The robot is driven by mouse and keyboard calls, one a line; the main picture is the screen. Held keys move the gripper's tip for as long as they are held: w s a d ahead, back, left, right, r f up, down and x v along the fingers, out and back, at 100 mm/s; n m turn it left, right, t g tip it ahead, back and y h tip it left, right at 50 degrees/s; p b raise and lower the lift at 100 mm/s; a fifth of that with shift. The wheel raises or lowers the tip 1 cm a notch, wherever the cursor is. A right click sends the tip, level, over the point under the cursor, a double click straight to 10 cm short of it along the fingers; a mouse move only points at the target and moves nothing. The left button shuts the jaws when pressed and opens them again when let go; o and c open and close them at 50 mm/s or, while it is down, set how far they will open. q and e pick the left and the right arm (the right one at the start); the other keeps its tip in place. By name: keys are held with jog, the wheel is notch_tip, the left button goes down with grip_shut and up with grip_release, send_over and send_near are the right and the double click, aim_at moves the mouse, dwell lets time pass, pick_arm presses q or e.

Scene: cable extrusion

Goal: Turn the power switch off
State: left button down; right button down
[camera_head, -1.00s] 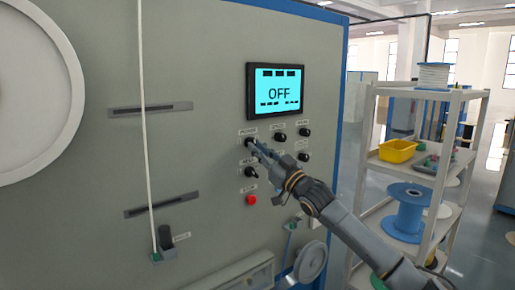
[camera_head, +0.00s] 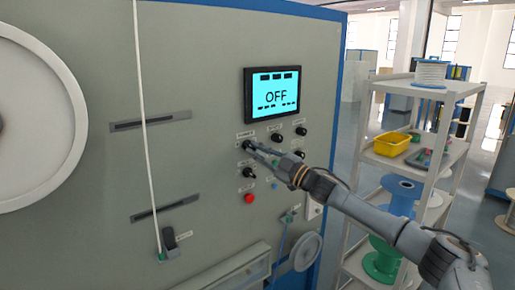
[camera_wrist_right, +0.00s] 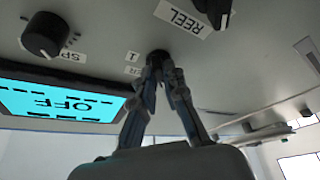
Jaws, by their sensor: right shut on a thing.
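The power switch (camera_head: 247,145) is a small black knob at the upper left of the knob group on the grey machine panel. My right gripper (camera_head: 253,148) reaches in from the lower right and its fingertips are at this knob. In the right wrist view the fingers (camera_wrist_right: 160,70) close together on the dark knob (camera_wrist_right: 158,56), which they partly hide; its pointer direction cannot be read. The screen (camera_head: 273,95) above shows "OFF"; it also shows upside down in the right wrist view (camera_wrist_right: 60,103). My left gripper is not in view.
Other black knobs (camera_head: 277,138) sit close by, with a red button (camera_head: 249,198) below. A knob labelled "REEL" (camera_wrist_right: 222,12) is near the fingers in the wrist view. A shelf with a yellow bin (camera_head: 391,144) and spools stands at the right.

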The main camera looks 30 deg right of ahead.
dwell(0.4)
jog(key=c, duration=1.4)
grip_release()
jog(key=v, duration=1.2)
